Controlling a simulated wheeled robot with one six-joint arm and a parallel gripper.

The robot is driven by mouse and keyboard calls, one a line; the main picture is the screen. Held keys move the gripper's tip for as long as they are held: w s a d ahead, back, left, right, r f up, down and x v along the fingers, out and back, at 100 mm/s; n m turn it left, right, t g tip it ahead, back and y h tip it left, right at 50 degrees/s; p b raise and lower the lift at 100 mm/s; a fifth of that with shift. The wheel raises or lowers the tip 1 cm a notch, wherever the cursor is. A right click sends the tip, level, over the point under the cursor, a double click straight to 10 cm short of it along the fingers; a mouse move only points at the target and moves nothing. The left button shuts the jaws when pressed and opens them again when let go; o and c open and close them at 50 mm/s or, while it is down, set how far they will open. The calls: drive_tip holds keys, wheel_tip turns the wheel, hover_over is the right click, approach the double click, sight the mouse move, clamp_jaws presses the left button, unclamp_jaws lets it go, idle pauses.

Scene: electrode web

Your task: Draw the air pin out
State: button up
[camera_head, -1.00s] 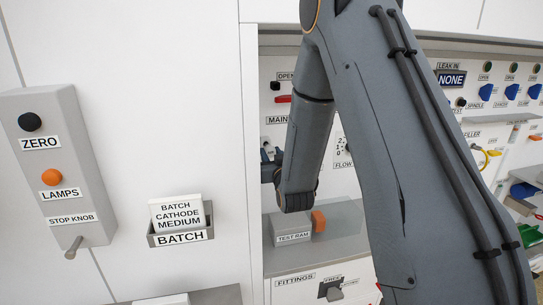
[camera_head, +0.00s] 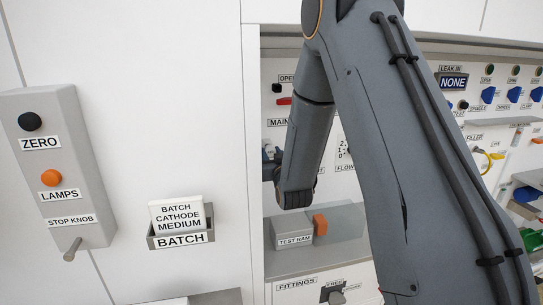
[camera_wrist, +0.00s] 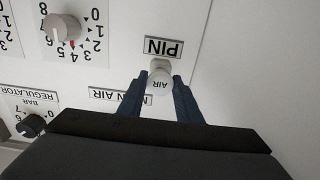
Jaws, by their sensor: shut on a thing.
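The air pin (camera_wrist: 160,76) is a pale round-headed pin marked AIR, just by the PIN label (camera_wrist: 164,48) on the white panel in the wrist view. The lettering there appears upside down. My gripper (camera_wrist: 159,84) has one dark blue finger on each side of the pin's head and is shut on it. The pin's shaft and how deep it sits are hidden behind its head.
A dial knob (camera_wrist: 62,27) and a regulator knob (camera_wrist: 31,126) stand out from the panel in the wrist view. A batch card holder (camera_head: 181,240) is at the left.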

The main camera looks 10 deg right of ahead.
drive_tip(key=shift+w, duration=0.5)
drive_tip(key=o, duration=1.3)
drive_tip(key=shift+c, duration=0.2)
drive_tip(key=s+b, duration=0.2)
drive_tip(key=s, duration=0.5)
drive_tip(key=shift+s+b, duration=0.35)
drive_tip(key=shift+s, duration=0.05)
drive_tip(key=shift+s, duration=0.1)
